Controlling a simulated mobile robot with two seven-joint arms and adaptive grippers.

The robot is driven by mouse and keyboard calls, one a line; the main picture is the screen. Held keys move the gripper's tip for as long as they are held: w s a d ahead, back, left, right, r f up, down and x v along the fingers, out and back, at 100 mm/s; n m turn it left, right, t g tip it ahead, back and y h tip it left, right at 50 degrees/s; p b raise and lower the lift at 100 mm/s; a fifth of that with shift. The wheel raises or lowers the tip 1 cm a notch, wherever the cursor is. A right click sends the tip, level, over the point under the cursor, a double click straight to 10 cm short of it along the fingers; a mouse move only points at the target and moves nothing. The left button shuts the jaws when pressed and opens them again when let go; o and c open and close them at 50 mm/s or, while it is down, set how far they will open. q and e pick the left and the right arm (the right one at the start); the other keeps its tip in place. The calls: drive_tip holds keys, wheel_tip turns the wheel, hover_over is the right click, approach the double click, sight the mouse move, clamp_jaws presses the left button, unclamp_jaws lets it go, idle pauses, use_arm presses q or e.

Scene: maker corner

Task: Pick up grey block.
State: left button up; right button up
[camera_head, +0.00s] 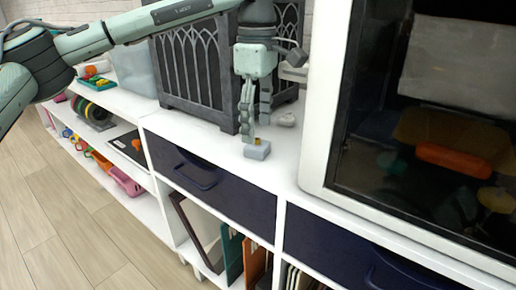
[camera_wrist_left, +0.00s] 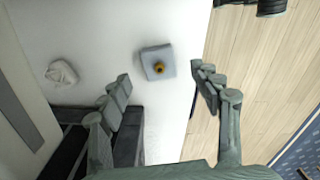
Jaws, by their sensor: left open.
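The grey block (camera_head: 257,150) is a small light-grey square piece with a brass-coloured knob on top. It sits on the white cabinet top near its front edge. In the left wrist view, the block (camera_wrist_left: 150,70) lies roughly between the fingertips in the picture. My left gripper (camera_head: 256,124) points down just above the block, with its fingers spread and nothing held. The left gripper (camera_wrist_left: 160,74) also shows open in the wrist view. In the head view a finger partly overlaps the block's back edge; I cannot tell whether they touch. My right gripper is out of view.
A small white lump (camera_head: 287,119) lies behind the block. A dark arched-panel box (camera_head: 195,75) stands close behind and left of the gripper. A white-framed glass-fronted cabinet (camera_head: 322,120) rises on the right. Below is a navy drawer (camera_head: 225,195) with a handle.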

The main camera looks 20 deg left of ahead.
sight(257, 139)
use_arm(q)
wheel_tip(257, 139, down, 4)
drive_tip(key=shift+r, duration=0.1)
drive_tip(key=shift+c, duration=0.6)
drive_tip(key=c, duration=1.1)
